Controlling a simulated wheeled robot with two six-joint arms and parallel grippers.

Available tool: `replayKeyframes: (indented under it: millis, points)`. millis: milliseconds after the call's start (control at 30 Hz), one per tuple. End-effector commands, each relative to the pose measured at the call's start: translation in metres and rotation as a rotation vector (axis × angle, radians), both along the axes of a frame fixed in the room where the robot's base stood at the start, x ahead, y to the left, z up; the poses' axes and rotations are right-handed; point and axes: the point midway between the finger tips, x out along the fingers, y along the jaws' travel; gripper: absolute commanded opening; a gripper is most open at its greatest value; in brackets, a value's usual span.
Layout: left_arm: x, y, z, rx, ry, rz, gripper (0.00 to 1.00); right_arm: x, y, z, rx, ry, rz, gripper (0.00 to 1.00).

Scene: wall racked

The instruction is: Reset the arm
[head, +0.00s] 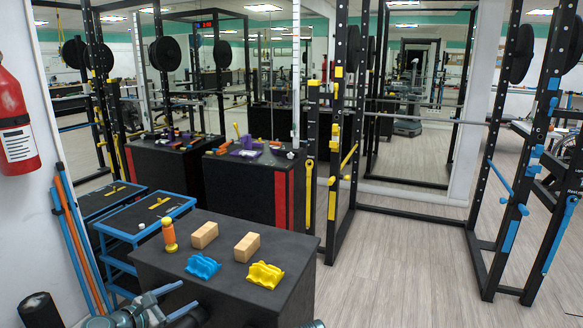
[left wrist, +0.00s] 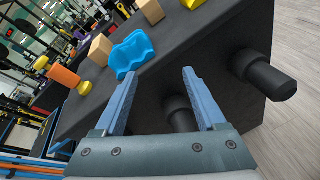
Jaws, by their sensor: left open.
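My left gripper (head: 190,294) is at the lower left of the head view, in front of the near side of a dark box-shaped table (head: 215,290). Its two light blue fingers are apart with nothing between them. The left wrist view also shows the open fingers (left wrist: 160,73), pointing toward the table's side, below the top edge. A blue moulded block (head: 202,267) and a yellow one (head: 265,275) lie on the table top, apart from the gripper.
Two wooden blocks (head: 204,235) (head: 247,247) and an orange-yellow bottle-like object (head: 169,235) stand on the table. Black cylindrical pegs (left wrist: 265,75) stick out of its side. A blue cart (head: 143,222) and a rack (head: 336,180) stand close by. Floor at right (head: 400,270) is clear.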

Motion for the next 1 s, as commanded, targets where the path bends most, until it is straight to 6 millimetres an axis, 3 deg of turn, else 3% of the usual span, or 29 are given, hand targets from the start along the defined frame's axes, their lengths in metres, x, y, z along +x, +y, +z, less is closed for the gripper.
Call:
replayKeyframes:
  millis: [33, 200, 400, 500, 600, 800, 1000]
  points:
    - [-0.002, -0.025, 0.004, 0.078, 0.011, -0.078, 0.73, 0.0, 0.0, 0.014, 0.0, 0.0, 0.0, 0.5]
    - [-0.022, -0.109, -0.012, 0.436, 0.028, -0.429, 0.73, 0.0, 0.0, 0.044, 0.0, 0.0, 0.0, 0.5]
    - [-0.071, -0.184, -0.027, 0.863, 0.0, -0.926, 0.73, 0.0, 0.0, 0.081, 0.0, 0.0, 0.0, 0.5]
    - [-0.101, -0.208, -0.029, 1.077, -0.032, -1.214, 0.73, 0.0, 0.0, 0.101, 0.0, 0.0, -0.001, 0.5]
    - [-0.128, -0.222, -0.026, 1.264, -0.07, -1.492, 0.73, 0.0, 0.0, 0.119, 0.0, 0.0, -0.001, 0.5]
    - [-0.163, -0.229, -0.011, 1.511, -0.121, -1.918, 0.73, 0.0, 0.0, 0.143, 0.0, 0.0, -0.001, 0.5]
    - [-0.174, -0.228, -0.003, 1.606, -0.137, -2.102, 0.73, 0.0, 0.0, 0.15, 0.0, 0.0, -0.001, 0.5]
